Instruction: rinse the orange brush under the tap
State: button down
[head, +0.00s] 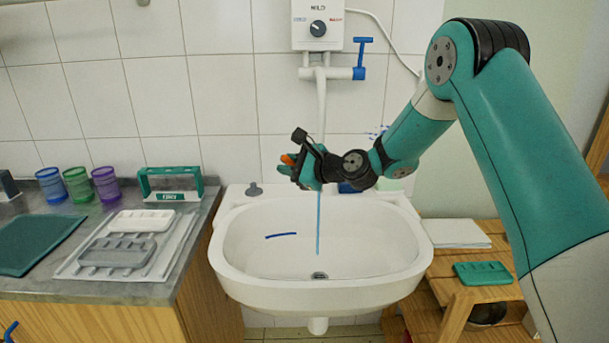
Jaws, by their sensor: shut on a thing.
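My gripper (304,167) is above the white basin (228,253), shut on the orange brush (288,159). Only a short orange part shows at its left side; the rest of the brush is hidden by the jaws. The tap (321,100) has a long white spout coming down from the wall, with a blue lever (363,45). A thin blue stream (318,222) runs below the spout and gripper toward the drain (319,275). The gripper overlaps the spout's lower end in the picture; whether the stream touches the brush cannot be told.
A thin blue stick (281,236) lies in the basin. Cups (78,184), a green rack (172,184), trays (118,251) and a green mat (36,243) are on the left counter. A wooden stand (455,292) at right bears a white pad (455,233) and a green tray (483,273).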

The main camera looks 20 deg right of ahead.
jog(key=s+a+p, duration=0.2)
jog(key=s+a, duration=0.1)
jog(key=a, duration=0.3)
jog(key=shift+a, duration=0.15)
dwell(0.5)
dwell(0.9)
jog(key=s+a+r+p, duration=0.2)
jog(key=a+r+p, duration=0.2)
jog(key=a+p, duration=0.1)
jog(key=shift+s+a+p, duration=0.2)
jog(key=shift+s+p, duration=0.2)
jog(key=shift+p, duration=0.1)
dwell(0.4)
